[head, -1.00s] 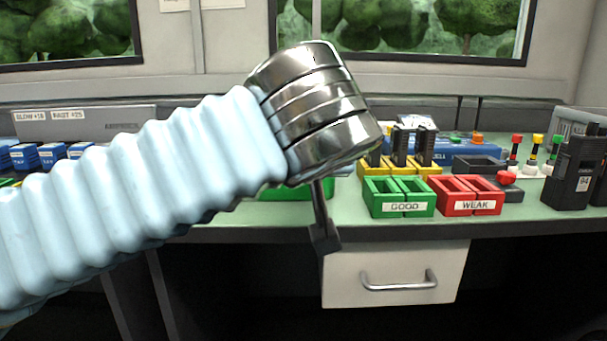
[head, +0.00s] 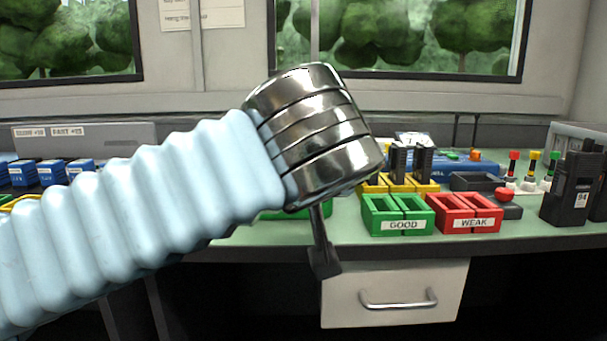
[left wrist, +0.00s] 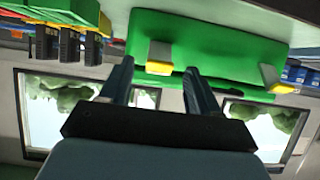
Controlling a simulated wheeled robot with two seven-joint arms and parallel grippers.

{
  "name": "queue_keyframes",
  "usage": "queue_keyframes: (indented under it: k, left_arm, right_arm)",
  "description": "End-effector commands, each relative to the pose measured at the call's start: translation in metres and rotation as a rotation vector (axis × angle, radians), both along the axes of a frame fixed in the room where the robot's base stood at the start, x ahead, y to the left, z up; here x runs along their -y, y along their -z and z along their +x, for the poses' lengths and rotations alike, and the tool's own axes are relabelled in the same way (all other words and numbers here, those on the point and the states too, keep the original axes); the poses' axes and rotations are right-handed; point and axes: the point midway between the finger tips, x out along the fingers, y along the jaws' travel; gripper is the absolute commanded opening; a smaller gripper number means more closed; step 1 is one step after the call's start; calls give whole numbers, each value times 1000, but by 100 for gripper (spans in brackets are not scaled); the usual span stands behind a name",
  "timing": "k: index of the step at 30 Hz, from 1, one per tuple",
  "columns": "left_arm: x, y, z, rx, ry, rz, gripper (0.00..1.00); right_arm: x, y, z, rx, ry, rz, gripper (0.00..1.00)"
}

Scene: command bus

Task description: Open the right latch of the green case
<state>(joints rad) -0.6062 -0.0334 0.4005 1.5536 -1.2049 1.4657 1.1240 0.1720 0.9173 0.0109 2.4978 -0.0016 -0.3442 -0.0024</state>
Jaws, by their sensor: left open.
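The green case (left wrist: 215,38) fills the top of the left wrist view, which looks upside down. Two yellow latches show on its side: one (left wrist: 159,57) near the middle, on the side toward the black radios, and one (left wrist: 272,77) farther right. My left gripper (left wrist: 157,70) is open, its two dark fingers pointing at the case on either side of the middle latch. I cannot tell whether they touch it. In the head view the green case (head: 282,215) is mostly hidden behind my left arm, and only a dark finger of my gripper (head: 323,257) shows. My right gripper is not in view.
On the green desk (head: 340,235), right of the case, stand green GOOD bins (head: 398,214), red WEAK bins (head: 465,213) and black radios in yellow chargers (head: 400,185). A larger radio (head: 573,188) stands far right. A drawer (head: 395,293) is below the desk edge.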

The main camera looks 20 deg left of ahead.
Motion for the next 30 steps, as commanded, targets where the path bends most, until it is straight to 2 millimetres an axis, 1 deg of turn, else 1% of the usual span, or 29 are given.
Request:
queue_keyframes:
  k: [5, 9, 15, 18, 21, 30]
  left_arm:
    - [10, -20, -30, 4, 5, -3, 62]
    - [19, -36, -61, 3, 6, -1, 62]
    - [29, -53, -95, 2, 3, -1, 62]
    - [32, -58, -105, 1, 3, 0, 62]
    - [33, -59, -110, 1, 1, 0, 62]
    - [33, -59, -112, 1, 1, 0, 62]
  right_arm:
    - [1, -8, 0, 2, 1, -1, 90]
    - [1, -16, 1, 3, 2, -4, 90]
    - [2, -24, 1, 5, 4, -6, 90]
    - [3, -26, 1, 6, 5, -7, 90]
    - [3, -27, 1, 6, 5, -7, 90]
    - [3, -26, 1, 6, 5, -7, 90]
